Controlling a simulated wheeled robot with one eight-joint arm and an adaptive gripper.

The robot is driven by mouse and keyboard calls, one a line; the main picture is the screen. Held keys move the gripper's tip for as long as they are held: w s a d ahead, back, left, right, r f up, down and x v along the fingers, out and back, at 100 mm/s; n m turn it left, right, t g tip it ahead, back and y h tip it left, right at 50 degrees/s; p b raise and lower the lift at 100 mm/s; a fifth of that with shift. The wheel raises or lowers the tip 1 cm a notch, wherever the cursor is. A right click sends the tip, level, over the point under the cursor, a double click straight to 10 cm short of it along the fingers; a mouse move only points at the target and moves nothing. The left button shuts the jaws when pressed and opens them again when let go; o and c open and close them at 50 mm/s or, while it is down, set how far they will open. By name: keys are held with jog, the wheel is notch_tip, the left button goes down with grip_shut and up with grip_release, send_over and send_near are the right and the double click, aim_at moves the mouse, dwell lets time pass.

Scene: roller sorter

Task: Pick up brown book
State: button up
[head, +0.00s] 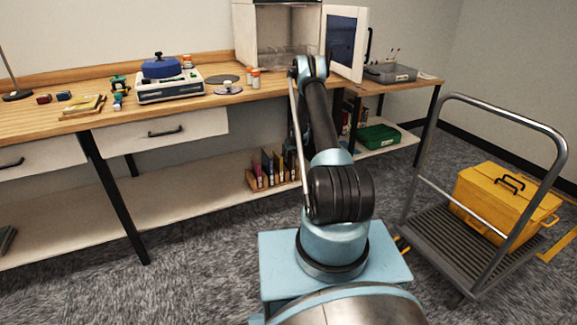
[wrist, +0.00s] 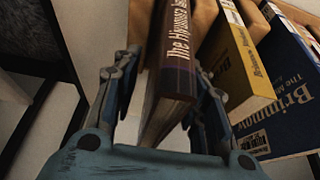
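In the wrist view, a brown book (wrist: 176,58) with pale lettering on its spine stands between the two fingers of my gripper (wrist: 166,76). The left finger is apart from the book, with a pale gap between them. The right finger is close beside the book's other side; I cannot tell if it touches. My gripper is open around the book. In the head view, my arm hides the gripper, and I cannot make out the brown book there.
A yellow book (wrist: 238,62) and a dark blue book (wrist: 285,85) stand right of the brown one. In the head view, a wooden book rack (head: 252,181) sits on the lower shelf (head: 160,200) under the workbench (head: 50,122). A cart (head: 440,222) carries a yellow toolbox (head: 490,205).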

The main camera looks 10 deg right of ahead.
jog(key=shift+f, duration=0.1)
grip_shut()
dwell(0.3)
